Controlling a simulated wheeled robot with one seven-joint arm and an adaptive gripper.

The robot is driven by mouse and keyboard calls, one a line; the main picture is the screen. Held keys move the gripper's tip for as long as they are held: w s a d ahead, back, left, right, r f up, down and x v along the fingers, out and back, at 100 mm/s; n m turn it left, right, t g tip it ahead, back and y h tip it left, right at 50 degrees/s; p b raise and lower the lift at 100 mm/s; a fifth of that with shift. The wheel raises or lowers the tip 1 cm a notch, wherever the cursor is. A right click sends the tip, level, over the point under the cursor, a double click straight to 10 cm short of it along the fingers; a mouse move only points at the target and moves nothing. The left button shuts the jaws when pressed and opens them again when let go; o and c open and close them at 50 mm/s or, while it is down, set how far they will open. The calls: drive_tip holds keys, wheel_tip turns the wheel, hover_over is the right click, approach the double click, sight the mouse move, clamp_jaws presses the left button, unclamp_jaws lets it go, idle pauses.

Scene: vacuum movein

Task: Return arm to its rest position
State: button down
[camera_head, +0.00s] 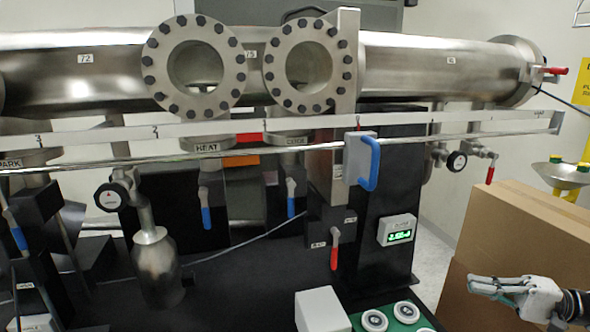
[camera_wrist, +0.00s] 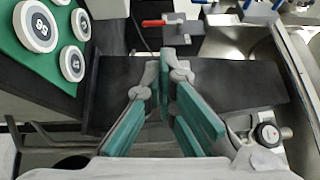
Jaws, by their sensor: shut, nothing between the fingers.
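My gripper (camera_head: 472,285) is at the lower right of the head view, with its pale fingers pointing left in front of a cardboard box. It is shut and empty. In the wrist view my gripper (camera_wrist: 161,66) shows its grey finger links and green pads meeting near the tips, with nothing between them. In the head view the forearm runs off the right edge, so most of the arm is hidden. No contact with the box can be made out.
The cardboard box (camera_head: 530,230) stands at right. A steel vacuum tube (camera_head: 430,68) and a horizontal rail (camera_head: 250,152) with a blue handle (camera_head: 370,165) span the scene. A green tray (camera_head: 375,308) with white discs lies low, beside a white block (camera_head: 322,312). Floor shows between rig and box.

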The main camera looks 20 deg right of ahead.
drive_tip(key=w+a+r+n+g+h, duration=0.1)
drive_tip(key=a+r+n+g+h, duration=0.25)
drive_tip(key=a, duration=0.65)
drive_tip(key=w+a+r+g+h, duration=0.2)
drive_tip(key=a+r+g, duration=0.4)
drive_tip(key=a, duration=0.4)
drive_tip(key=s+a+r+n+t+h, duration=0.2)
drive_tip(key=s+a+r+n+h, duration=0.2)
drive_tip(key=s+a+h, duration=0.5)
drive_tip(key=s+a+r, duration=0.1)
drive_tip(key=s+a, duration=0.2)
drive_tip(key=shift+s+a+t, duration=0.15)
drive_tip(key=shift+a+t, duration=0.2)
